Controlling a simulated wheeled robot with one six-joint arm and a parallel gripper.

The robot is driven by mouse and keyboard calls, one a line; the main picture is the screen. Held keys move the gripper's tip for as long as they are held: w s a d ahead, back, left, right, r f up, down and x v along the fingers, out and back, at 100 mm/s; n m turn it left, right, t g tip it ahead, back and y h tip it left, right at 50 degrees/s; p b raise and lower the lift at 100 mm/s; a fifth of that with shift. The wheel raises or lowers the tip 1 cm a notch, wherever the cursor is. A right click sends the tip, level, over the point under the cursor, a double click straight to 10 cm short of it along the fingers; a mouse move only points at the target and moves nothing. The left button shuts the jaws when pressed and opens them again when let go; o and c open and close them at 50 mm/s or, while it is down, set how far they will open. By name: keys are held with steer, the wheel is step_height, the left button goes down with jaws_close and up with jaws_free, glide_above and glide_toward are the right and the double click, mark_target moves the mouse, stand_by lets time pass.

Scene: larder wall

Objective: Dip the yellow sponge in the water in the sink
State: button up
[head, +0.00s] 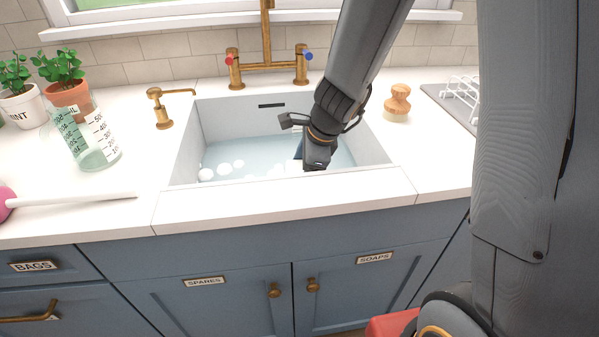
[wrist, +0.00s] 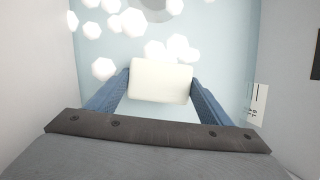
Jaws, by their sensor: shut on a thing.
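My gripper (wrist: 160,88) points down inside the white sink (head: 188,140), over its right half in the head view. Its blue fingers are shut on the sides of a pale cream block (wrist: 160,80), which looks like the sponge; no clear yellow shows on the face I see. In the head view the arm hides the block, and only a bit of blue finger (head: 299,147) shows. Pale blue water (head: 225,155) with white foam blobs (wrist: 103,69) lies in the sink. I cannot tell whether the block touches the water.
A brass tap (head: 267,64) stands behind the sink, a brass soap dispenser (head: 160,108) to its left. A wooden brush (head: 397,103) stands to the right. A measuring jug (head: 95,140), potted plants (head: 62,88) and a white-handled tool (head: 75,199) are at left. A marked scale (wrist: 259,102) shows by the sink wall.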

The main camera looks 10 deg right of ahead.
step_height(320, 180, up, 20)
steer(key=p, duration=2.2)
